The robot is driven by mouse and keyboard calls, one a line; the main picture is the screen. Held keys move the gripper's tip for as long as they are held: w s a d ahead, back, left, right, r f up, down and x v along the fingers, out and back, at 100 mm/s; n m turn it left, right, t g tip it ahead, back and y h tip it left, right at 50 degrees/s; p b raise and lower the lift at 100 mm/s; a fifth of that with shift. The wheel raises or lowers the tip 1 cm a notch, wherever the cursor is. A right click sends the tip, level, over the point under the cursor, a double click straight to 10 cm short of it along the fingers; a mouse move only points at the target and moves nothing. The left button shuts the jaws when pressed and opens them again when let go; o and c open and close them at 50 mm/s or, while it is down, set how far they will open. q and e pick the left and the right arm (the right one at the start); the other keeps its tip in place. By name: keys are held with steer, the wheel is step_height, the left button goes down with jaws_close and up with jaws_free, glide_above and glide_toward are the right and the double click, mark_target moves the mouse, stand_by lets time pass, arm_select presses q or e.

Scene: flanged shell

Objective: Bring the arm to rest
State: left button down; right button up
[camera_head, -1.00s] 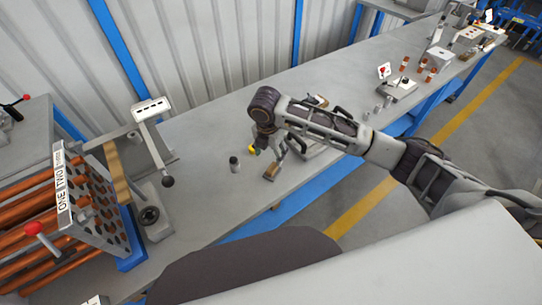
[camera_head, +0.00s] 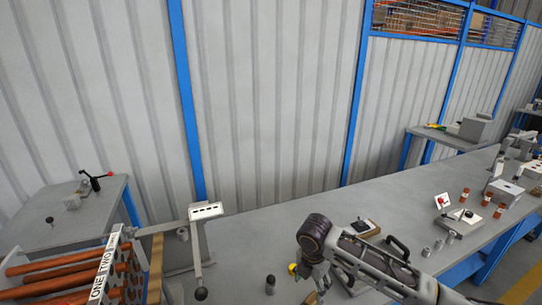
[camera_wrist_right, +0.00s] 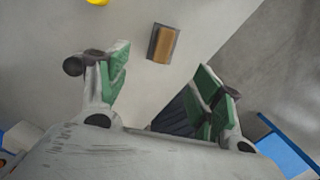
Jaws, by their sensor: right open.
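My right arm reaches in from the lower right in the head view. Its gripper (camera_head: 314,278) hangs over the grey workbench (camera_head: 240,246) near the bottom edge of the view, and its tips are hard to make out there. In the right wrist view the two green-padded fingers (camera_wrist_right: 165,92) stand wide apart with nothing between them. A small block with a brown top (camera_wrist_right: 163,43) lies on the bench beyond the fingers. My left gripper is not in view.
A rack of copper-coloured rods (camera_head: 65,272) and a lever device (camera_head: 206,211) stand at the left. A small dark-topped cylinder (camera_head: 270,283) stands left of the gripper. Small grey cylinders (camera_head: 438,244), a red-marked fixture (camera_head: 462,221) and several copper-coloured pieces (camera_head: 499,211) stand at the right.

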steer(key=s+a+f+m+t+y, duration=0.1)
steer(key=s+a+f+m+y, duration=0.2)
steer(key=s+a+m, duration=0.45)
steer(key=s+d+f+m+t+h, duration=0.2)
steer(key=s+d+f+m, duration=0.1)
steer(key=s+d+m, duration=1.15)
step_height(320, 180, down, 33)
steer(key=d+m+g, duration=0.2)
steer(key=s+d+f, duration=0.2)
steer(key=s+f, duration=0.7)
steer(key=s, duration=0.2)
steer(key=s+d+f, duration=0.3)
steer(key=s+f, duration=0.7)
steer(key=s, duration=0.1)
steer(key=shift+f+g, duration=0.3)
steer(key=shift+g, duration=0.1)
stand_by(0.8)
